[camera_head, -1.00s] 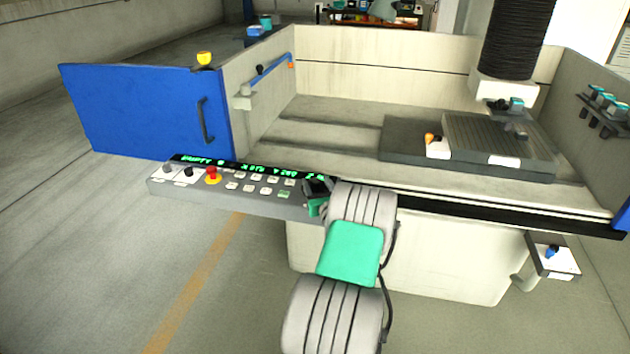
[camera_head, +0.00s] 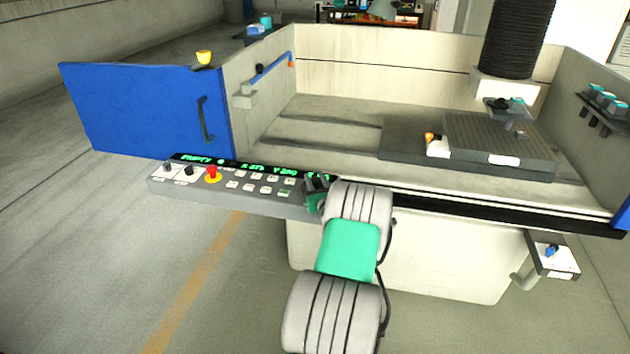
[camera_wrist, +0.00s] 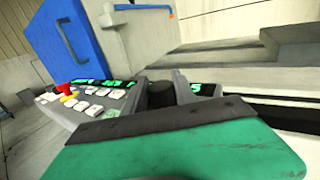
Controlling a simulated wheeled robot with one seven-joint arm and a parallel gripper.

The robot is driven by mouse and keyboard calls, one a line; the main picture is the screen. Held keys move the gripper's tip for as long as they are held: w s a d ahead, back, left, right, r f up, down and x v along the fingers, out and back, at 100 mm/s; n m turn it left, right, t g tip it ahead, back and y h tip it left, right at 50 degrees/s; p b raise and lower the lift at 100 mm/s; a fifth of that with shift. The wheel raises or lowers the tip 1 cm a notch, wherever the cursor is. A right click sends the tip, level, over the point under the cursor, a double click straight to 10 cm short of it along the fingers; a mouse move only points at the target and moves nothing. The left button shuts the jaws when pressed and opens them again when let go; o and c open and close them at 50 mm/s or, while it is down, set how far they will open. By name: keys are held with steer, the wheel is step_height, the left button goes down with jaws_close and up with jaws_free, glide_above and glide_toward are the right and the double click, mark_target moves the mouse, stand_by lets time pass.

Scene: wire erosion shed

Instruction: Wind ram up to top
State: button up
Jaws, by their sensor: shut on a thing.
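The ram shows in the head view as a black ribbed bellows (camera_head: 518,40) with a pale block (camera_head: 503,87) at its lower end. Its top is cut off by the picture edge. It hangs above the dark slotted work table (camera_head: 495,140). My gripper (camera_head: 318,185) is at the right end of the control panel (camera_head: 270,205). In the wrist view, my gripper (camera_wrist: 163,82) is shut on a black round knob (camera_wrist: 160,97), one dark finger on each side. The knob is mostly hidden by my gripper in the head view. A green-lit display (camera_head: 235,164) runs along the panel.
A red stop button (camera_head: 212,172) and several white keys stand left of my gripper. A blue door (camera_head: 135,110) is at the left. The machine's tank walls rise behind the panel. A small box with a blue knob (camera_head: 552,250) juts out at the right. Open floor lies in front.

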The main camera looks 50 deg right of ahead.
steer(key=shift+f+b, duration=0.2)
steer(key=shift+b, duration=0.3)
jaws_close()
steer(key=n+t+y+b, duration=0.1)
steer(key=y+b, duration=0.1)
steer(key=shift+s+d+f+n+b, duration=0.1)
steer(key=shift+f+n+b, duration=0.05)
steer(key=shift+n+b, duration=0.25)
steer(key=n+t+y+b, duration=0.1)
steer(key=n+y+b, duration=0.1)
steer(key=y+b, duration=0.1)
steer(key=n+t+y+b, duration=0.1)
steer(key=n+y+b, duration=0.1)
steer(key=y+b, duration=0.1)
steer(key=shift+f+n+t+y, duration=0.15)
steer(key=shift+n+t+y, duration=0.15)
steer(key=shift+y, duration=0.2)
steer(key=shift+n+y+b, duration=0.4)
steer(key=shift+y+b, duration=0.3)
steer(key=shift+b, duration=0.35)
steer(key=shift+y+b, duration=0.35)
steer(key=shift+y, duration=0.05)
steer(key=shift+r+n+y+b, duration=0.3)
steer(key=shift+r+n+b, duration=0.05)
steer(key=shift+n+b, duration=0.1)
steer(key=shift+r, duration=0.1)
steer(key=o, duration=1.1)
jaws_free()
steer(key=shift+o, duration=0.2)
